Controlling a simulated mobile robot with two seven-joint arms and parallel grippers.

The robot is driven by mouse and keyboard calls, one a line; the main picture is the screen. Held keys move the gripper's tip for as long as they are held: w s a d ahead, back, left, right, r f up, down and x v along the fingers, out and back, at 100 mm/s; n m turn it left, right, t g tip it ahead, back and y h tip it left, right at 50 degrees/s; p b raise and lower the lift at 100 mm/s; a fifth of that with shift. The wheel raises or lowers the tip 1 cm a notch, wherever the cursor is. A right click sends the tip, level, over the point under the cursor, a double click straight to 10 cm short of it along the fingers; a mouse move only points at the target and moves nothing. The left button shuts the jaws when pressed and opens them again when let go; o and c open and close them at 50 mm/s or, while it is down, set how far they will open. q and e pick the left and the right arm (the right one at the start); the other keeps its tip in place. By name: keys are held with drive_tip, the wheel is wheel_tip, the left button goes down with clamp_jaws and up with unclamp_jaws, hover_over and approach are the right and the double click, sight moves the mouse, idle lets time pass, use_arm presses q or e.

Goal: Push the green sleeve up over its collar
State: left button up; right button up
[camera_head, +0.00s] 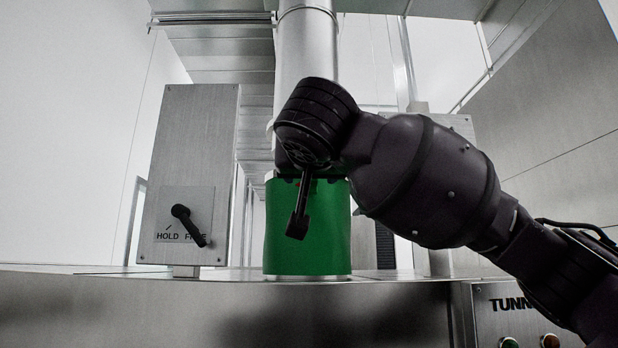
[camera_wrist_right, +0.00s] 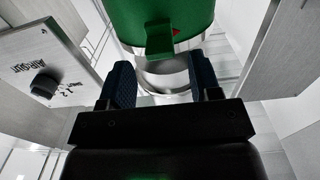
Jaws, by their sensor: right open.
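The green sleeve (camera_head: 325,230) wraps the lower part of an upright metal pipe (camera_head: 305,48), just above the steel top. My right gripper (camera_head: 298,226) points at the sleeve's front, its wrist hiding the sleeve's upper edge and the pipe there. In the right wrist view the sleeve (camera_wrist_right: 190,20) is at the top, with a green tab (camera_wrist_right: 159,40) and a red triangle beside it. A pale metal ring (camera_wrist_right: 165,75), perhaps the collar, shows at the sleeve's picture-lower edge. My right fingers (camera_wrist_right: 162,78) are open with nothing held between them. My left gripper is out of view.
A grey box (camera_head: 195,150) with a black HOLD/FREE lever (camera_head: 188,225) stands left of the sleeve. The steel housing (camera_head: 250,315) runs along the front. A panel with green and red buttons (camera_head: 509,342) is at lower right.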

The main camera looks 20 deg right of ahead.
drive_tip(key=x, duration=0.5)
drive_tip(key=shift+p, duration=0.35)
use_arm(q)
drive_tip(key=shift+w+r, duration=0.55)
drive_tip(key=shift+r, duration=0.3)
use_arm(e)
drive_tip(key=shift+w+d, duration=0.1)
drive_tip(key=shift+w, duration=0.35)
clamp_jaws()
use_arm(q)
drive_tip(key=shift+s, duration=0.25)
